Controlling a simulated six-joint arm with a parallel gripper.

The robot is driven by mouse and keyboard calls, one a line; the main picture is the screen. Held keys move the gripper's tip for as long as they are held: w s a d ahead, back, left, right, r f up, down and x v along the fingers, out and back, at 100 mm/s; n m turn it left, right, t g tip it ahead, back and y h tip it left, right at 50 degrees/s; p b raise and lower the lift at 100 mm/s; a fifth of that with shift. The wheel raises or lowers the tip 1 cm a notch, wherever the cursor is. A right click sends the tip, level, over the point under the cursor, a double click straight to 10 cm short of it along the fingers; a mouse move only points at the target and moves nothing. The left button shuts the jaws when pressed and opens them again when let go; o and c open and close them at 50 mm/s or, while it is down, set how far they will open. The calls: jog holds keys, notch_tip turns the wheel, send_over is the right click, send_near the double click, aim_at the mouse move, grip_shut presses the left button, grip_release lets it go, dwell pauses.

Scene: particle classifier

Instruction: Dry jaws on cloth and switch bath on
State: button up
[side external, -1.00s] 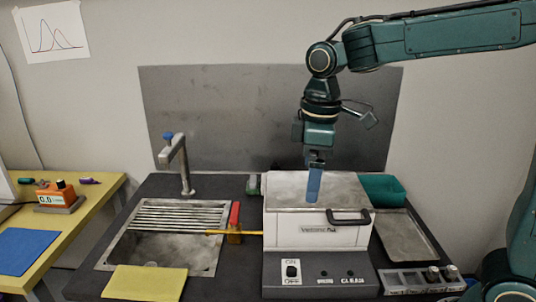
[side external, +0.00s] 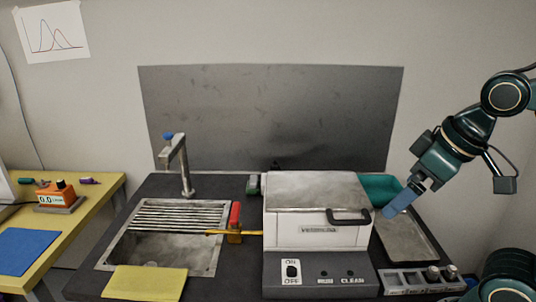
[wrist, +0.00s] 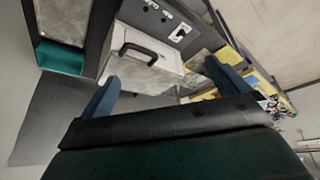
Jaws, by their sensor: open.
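The white bath (side external: 316,237) has a closed grey lid (side external: 316,190) with a black handle (side external: 349,216). Its front panel carries an ON/OFF rocker switch (side external: 291,271); I cannot tell its position. The yellow cloth (side external: 145,283) lies flat at the front edge of the sink. My gripper (side external: 394,210) is tilted down and left, above the grey tray to the right of the bath, well apart from cloth and switch. In the wrist view its blue jaws (wrist: 160,95) are spread wide with nothing between them. The bath handle (wrist: 138,53) shows beyond them.
A metal sink (side external: 165,249) with a rack and tap (side external: 180,165) is at left. A red-handled valve (side external: 235,222) on a yellow pipe stands between sink and bath. A teal bin (side external: 383,188), a grey tray (side external: 408,241) and a vial holder (side external: 420,279) are at right.

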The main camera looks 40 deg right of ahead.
jog(key=shift+s+d+f+m, duration=0.15)
jog(key=shift+s+f+m, duration=0.2)
jog(key=shift+s, duration=0.25)
jog(key=c, duration=0.5)
jog(key=shift+w, duration=0.25)
jog(key=c, duration=0.8)
jog(key=shift+w+a+f+n, duration=0.25)
jog(key=shift+w+n, duration=0.25)
jog(key=shift+n, duration=0.45)
jog(key=c, duration=0.6)
jog(key=w+n, duration=0.1)
jog(key=n, duration=0.1)
jog(key=w+a+f+n, duration=0.1)
jog(key=n, duration=0.1)
jog(key=w+a+f+n+g, duration=0.1)
jog(key=w, duration=0.1)
jog(key=shift+a+f+n, duration=0.2)
jog(key=shift+n, duration=0.2)
grip_shut()
jog(key=w+a+f+n+h, duration=0.1)
jog(key=w+a+f+n, duration=0.2)
jog(key=a+f+n, duration=0.3)
jog(key=w+a+f+n+g+h, duration=0.1)
jog(key=a+f+n, duration=0.5)
jog(key=n, duration=0.7)
jog(key=shift+w+a+f+h, duration=0.35)
jog(key=shift+w+f+h, duration=0.3)
jog(key=shift+w, duration=0.6)
